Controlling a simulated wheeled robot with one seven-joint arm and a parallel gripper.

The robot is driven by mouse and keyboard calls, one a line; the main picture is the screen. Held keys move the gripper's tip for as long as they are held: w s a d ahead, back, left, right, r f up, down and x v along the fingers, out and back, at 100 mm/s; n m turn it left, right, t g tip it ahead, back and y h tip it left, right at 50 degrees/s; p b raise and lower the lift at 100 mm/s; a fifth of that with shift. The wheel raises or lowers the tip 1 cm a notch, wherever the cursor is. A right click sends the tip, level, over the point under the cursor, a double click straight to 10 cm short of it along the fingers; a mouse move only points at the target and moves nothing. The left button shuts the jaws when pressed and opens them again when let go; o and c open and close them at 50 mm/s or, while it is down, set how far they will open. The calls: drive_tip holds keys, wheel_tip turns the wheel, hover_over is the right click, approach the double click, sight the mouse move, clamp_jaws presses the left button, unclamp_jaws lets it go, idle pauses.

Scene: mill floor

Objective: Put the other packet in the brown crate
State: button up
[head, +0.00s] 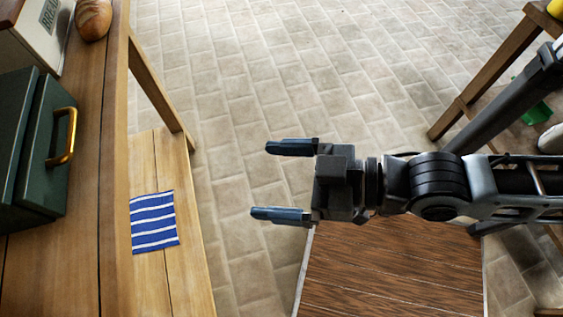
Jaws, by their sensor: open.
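My gripper (260,179) is open and empty. It points left over the tiled floor, between the wooden bench at left and the dark brown boarded surface below. No packet can be made out for sure in the head view. A flat blue-and-white striped piece (154,222), which looks like folded cloth, lies on the bench's lower board, to the left of my gripper. No brown crate is clearly seen. The dark brown surface (390,275) has pale edges and runs out of the bottom of the picture; I cannot tell what it belongs to.
The wooden bench (112,160) holds a dark green box (30,150) with a brass handle, a white bread bin (38,30) and a loaf (93,18). A wooden stand (490,70) is at upper right, with a green item (535,112) by it. Tiled floor (270,60) lies clear between.

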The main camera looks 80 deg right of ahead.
drive_tip(key=s+d+r+h, duration=0.1)
drive_tip(key=s, duration=0.4)
drive_tip(key=shift+s+d+r+m, duration=0.2)
drive_tip(key=shift+s+r+m, duration=0.1)
drive_tip(key=shift+r+m, duration=0.1)
